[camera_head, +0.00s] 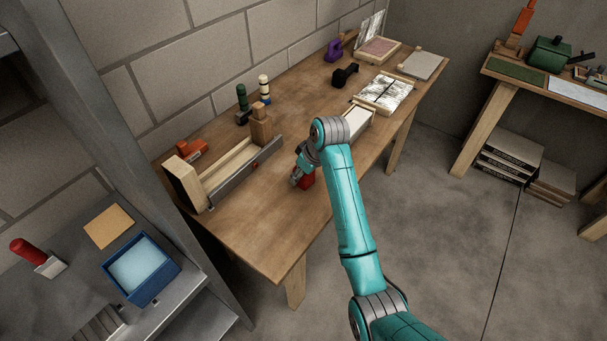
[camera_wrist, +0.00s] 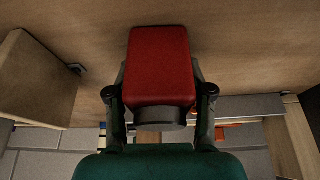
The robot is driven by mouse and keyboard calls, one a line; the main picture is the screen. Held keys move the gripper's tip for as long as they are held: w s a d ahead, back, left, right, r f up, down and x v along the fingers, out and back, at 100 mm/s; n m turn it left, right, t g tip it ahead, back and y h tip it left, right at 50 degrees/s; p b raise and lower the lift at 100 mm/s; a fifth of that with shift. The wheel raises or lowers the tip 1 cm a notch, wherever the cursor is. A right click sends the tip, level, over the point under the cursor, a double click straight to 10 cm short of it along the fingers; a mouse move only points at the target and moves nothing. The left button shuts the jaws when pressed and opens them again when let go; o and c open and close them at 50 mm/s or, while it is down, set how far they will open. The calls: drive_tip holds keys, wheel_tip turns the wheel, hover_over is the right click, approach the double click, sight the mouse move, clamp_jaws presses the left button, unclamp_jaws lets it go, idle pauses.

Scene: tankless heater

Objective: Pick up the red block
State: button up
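The red block (camera_wrist: 160,65) fills the space between the two fingers of my gripper (camera_wrist: 158,88) in the wrist view. The fingers lie against its left and right sides. A dark grey piece shows at the block's edge near my gripper's palm. In the head view, the red block (camera_head: 307,182) shows just below my gripper (camera_head: 300,174), partly covered by it, at the bench's near right part. I cannot tell whether the block rests on the wooden bench (camera_head: 262,222) or is just above it.
A long wood-and-metal fixture (camera_head: 240,170) stands left of my gripper. Behind it are an orange-red tool (camera_head: 190,150) and green (camera_head: 242,97) and cream (camera_head: 263,84) handled tools. A white-topped tray (camera_head: 358,119) lies close behind my wrist. The bench's front left is clear.

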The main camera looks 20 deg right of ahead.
drive_tip(key=shift+c, duration=0.8)
wheel_tip(320, 180, up, 10)
idle(0.4)
